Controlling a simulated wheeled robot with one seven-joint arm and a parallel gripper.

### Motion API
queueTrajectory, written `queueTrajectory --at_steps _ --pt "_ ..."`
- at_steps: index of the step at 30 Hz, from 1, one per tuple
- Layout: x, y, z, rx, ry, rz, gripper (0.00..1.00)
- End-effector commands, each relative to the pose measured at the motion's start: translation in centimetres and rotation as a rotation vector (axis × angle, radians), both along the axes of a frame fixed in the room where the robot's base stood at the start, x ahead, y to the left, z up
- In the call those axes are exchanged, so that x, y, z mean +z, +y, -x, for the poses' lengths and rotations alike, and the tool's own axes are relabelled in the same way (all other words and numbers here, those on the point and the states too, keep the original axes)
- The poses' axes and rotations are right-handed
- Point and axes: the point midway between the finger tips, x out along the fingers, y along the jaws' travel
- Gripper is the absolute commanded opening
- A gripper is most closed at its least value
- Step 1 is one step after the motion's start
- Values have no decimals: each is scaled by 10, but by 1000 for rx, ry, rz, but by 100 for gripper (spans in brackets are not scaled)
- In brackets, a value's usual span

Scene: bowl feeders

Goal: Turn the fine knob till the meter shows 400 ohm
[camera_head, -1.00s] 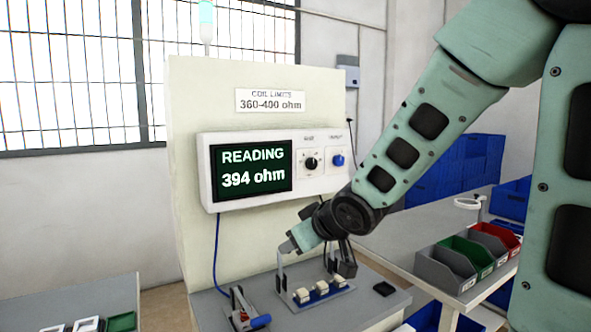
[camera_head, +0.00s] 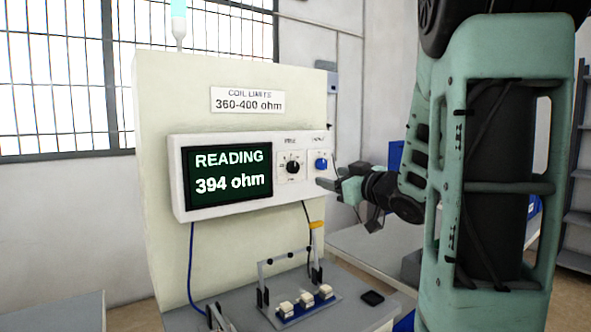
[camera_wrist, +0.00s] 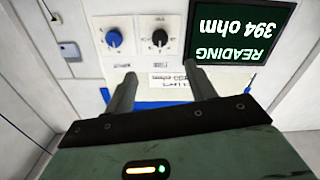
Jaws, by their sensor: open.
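The meter screen (camera_head: 229,168) reads 394 ohm; it also shows upside down in the wrist view (camera_wrist: 242,30). Right of the screen are a black knob (camera_head: 293,167) and a blue knob (camera_head: 321,163); their small labels are too blurred to read. In the wrist view the blue knob (camera_wrist: 114,39) is at left and the black knob (camera_wrist: 160,37) at right. My gripper (camera_head: 322,184) is open and empty, at the panel's lower right, just below the blue knob. In the wrist view its fingers (camera_wrist: 160,76) point toward the knob panel, with neither knob between them.
A sign (camera_head: 248,101) above the meter reads coil limits 360-400 ohm. A cable (camera_head: 191,265) hangs at left. Space before the knobs looks clear.

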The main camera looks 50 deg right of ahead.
Motion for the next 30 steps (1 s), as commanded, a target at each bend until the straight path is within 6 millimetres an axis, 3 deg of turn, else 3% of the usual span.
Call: queueTrajectory --at_steps 1,23,30 --pt "1 -2 -10 4 0 -3 55" --pt "6 -8 -36 0 4 -7 55" --pt "2 -20 -87 2 -1 -2 55"
